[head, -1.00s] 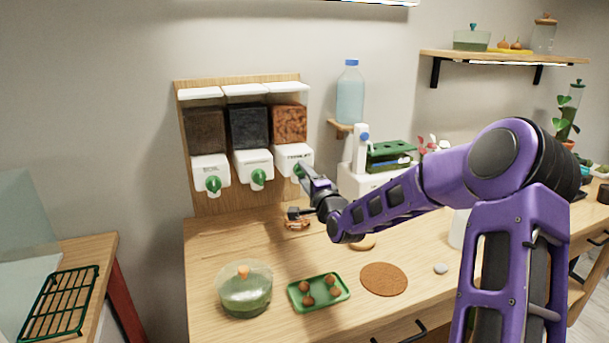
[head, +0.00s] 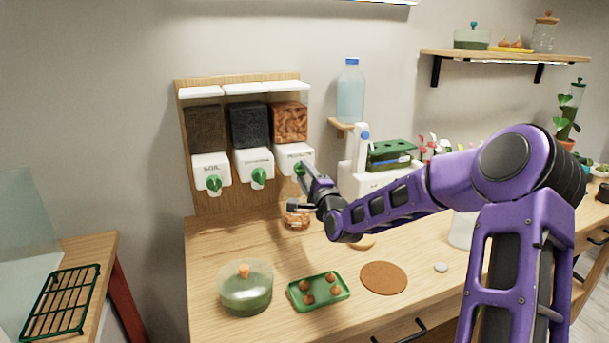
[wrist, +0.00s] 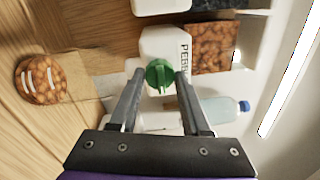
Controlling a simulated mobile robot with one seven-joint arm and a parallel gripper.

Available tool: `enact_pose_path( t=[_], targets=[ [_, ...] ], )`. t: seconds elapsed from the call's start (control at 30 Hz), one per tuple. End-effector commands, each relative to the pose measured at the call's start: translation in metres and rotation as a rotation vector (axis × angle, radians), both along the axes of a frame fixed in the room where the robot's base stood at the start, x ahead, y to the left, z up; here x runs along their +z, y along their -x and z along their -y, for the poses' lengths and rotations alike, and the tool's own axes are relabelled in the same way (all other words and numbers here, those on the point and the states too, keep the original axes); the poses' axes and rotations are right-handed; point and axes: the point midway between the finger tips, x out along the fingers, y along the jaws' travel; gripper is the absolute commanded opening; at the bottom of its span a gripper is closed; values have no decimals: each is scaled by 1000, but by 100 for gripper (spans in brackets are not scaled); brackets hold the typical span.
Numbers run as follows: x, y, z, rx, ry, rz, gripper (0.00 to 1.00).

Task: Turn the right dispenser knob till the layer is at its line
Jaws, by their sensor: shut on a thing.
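The right dispenser (head: 296,155) is white with a window of orange-brown pebbles (head: 290,122) above it. Its label starts "PEBB" in the wrist view. Its green knob (wrist: 160,74) sits between my two fingers, and my gripper (wrist: 160,80) is shut on it. In the head view my gripper (head: 304,174) reaches the knob from the right and hides much of it. A round clear vessel (wrist: 42,79) with pebbles and white line marks stands below the spout. In the head view the vessel (head: 297,219) is partly hidden by my gripper. Which mark the pebbles reach, I cannot tell.
The soil dispenser (head: 211,170) and a dark-filled middle dispenser (head: 253,164) hang to the left. A blue-capped bottle (head: 350,95) stands on a small shelf at right. A lidded green bowl (head: 245,290), a green tray (head: 319,292) and a brown disc (head: 383,278) lie in front.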

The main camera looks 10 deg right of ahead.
Motion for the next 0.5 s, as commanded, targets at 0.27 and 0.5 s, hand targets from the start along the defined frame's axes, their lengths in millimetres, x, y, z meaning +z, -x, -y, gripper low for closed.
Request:
enact_pose_path(
  t=[0.27,0.5],
  targets=[
    [0,0,0,0,1,0,77],
    [0,2,1,0,2,0,77]
  ],
)
